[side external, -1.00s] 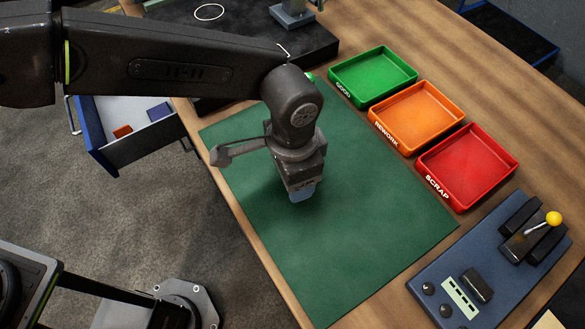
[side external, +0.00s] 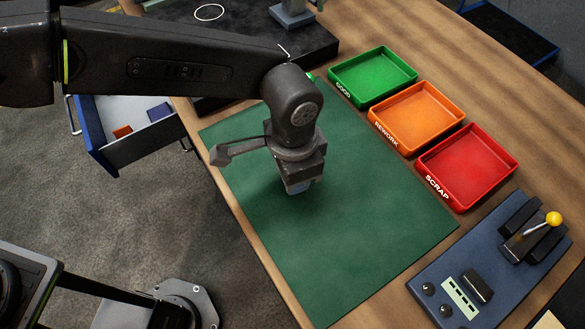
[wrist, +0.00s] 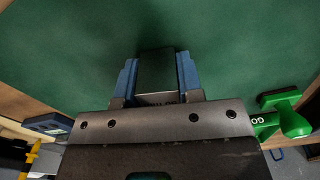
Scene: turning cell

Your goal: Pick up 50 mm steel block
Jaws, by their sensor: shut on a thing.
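In the wrist view, a dark steel block (wrist: 156,72) sits between the blue fingers of my gripper (wrist: 157,76). The fingers are shut on its two sides. In the side view, my gripper (side external: 298,190) points down, low over the green mat (side external: 350,235). There the block is hidden by the gripper. I cannot tell whether the block touches the mat.
Green (side external: 372,75), orange (side external: 416,115) and red (side external: 467,165) trays labelled GOOD, REWORK and SCRAP line the right. A control panel (side external: 440,275) with a yellow-knobbed lever is at lower right. An open drawer (side external: 135,135) is at left. The mat's front is clear.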

